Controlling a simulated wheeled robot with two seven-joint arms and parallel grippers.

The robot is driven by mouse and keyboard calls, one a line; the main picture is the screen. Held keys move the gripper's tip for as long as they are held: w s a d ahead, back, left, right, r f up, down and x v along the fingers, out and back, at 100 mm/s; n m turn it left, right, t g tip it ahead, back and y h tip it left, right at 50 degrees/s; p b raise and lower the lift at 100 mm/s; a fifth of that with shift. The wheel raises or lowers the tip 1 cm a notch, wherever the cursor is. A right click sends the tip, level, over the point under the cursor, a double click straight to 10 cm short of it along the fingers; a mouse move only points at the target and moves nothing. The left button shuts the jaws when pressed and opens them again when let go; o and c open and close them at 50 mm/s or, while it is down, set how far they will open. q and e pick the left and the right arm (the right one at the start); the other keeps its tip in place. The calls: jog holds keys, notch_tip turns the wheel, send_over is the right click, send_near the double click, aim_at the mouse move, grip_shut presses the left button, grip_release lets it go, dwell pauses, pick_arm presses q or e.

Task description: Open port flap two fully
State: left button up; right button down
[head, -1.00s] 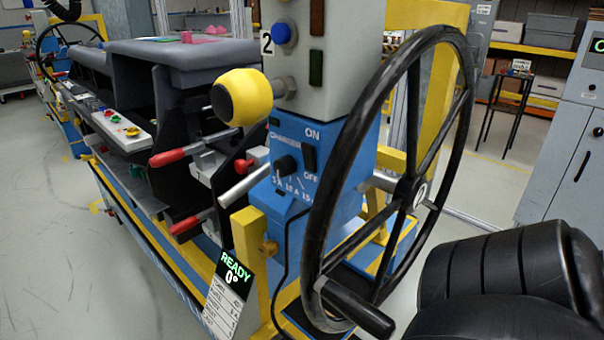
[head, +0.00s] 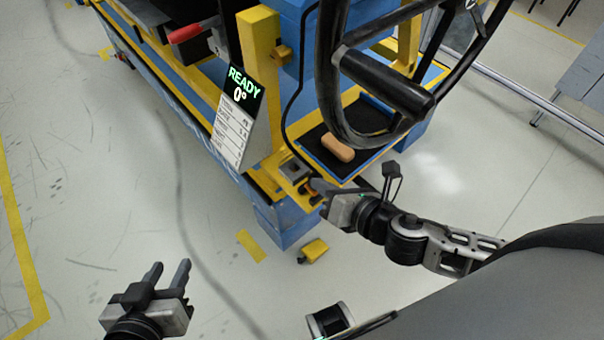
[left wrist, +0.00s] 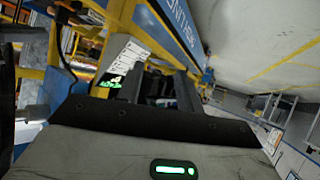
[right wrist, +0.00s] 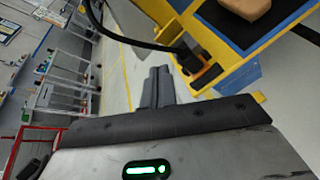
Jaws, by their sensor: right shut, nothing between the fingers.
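I cannot make out a port flap marked two in any view now. My right gripper (head: 315,186) is shut and empty at the front corner of the yellow frame (head: 268,183). In the right wrist view its fingers (right wrist: 157,75) lie together beside an orange-and-black fitting (right wrist: 200,70) on that frame, where a black cable (right wrist: 140,42) ends. I cannot tell whether they touch it. My left gripper (head: 168,267) is open and empty over the floor, left of the blue bench; its parted fingers also show in the left wrist view (left wrist: 168,80).
A black handwheel (head: 330,75) with a thick handle (head: 388,83) overhangs the blue tray (head: 380,150), which holds a tan block (head: 338,147). A READY 0° display (head: 245,85) hangs on the frame. A yellow piece (head: 314,251) is near the floor. Floor at left is clear.

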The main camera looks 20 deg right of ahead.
jog(key=w+d+f+n+b, duration=0.1)
jog(key=d+n, duration=0.1)
jog(key=n, duration=0.5)
send_near(287, 157)
jog(key=shift+y, duration=0.3)
jog(key=x, duration=0.4)
jog(key=shift+w+d+f+b, duration=0.2)
jog(key=shift+w+f+b, duration=0.1)
jog(key=shift+f, duration=0.1)
jog(key=shift+w+a+f, duration=0.25)
jog(key=shift+w, duration=0.3)
